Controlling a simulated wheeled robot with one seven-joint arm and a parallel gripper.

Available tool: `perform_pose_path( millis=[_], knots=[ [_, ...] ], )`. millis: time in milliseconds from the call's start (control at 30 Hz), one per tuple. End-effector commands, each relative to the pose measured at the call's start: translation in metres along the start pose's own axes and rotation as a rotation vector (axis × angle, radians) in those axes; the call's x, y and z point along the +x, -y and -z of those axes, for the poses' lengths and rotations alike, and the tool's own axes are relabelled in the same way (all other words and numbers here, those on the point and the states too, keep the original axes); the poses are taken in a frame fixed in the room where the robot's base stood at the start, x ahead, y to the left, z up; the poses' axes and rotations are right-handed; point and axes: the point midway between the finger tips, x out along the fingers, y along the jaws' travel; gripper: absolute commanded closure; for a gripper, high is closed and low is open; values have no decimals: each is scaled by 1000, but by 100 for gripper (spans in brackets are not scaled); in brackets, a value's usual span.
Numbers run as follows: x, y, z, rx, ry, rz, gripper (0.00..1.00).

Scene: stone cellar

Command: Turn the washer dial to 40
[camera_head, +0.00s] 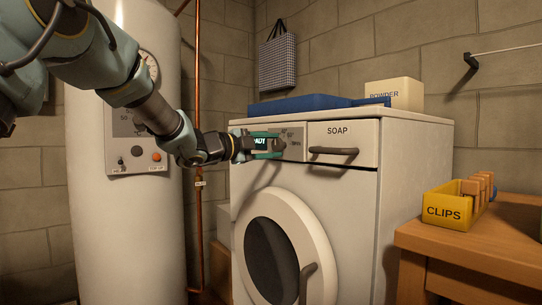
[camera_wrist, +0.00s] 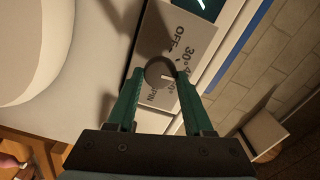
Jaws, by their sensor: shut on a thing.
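The washer (camera_head: 350,222) is white, with a grey dial panel (camera_head: 293,135) left of its SOAP drawer. In the wrist view the dial (camera_wrist: 158,70) is a dark round knob with a white pointer line aimed to the right, at the right fingertip. The panel (camera_wrist: 160,25) carries OFF, 30° and SPIN around the knob; labels between 30° and SPIN are partly covered by that finger, so the exact mark is unclear. My gripper (camera_wrist: 161,76) has its green fingers shut on the dial, one on each side. In the head view my gripper (camera_head: 279,146) hides most of the dial.
The SOAP drawer handle (camera_head: 334,151) sticks out right of the dial. Below is the round door (camera_head: 272,250) with its handle. A white tank (camera_head: 125,215) and copper pipe stand left.

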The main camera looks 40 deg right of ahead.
Motion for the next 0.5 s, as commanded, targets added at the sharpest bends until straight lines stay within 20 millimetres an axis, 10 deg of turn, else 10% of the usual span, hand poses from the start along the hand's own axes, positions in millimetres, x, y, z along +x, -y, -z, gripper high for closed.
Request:
perform_pose_path(
  millis=[500],
  knots=[
    [0,-1,0,83,0,-3,100]
  ],
)
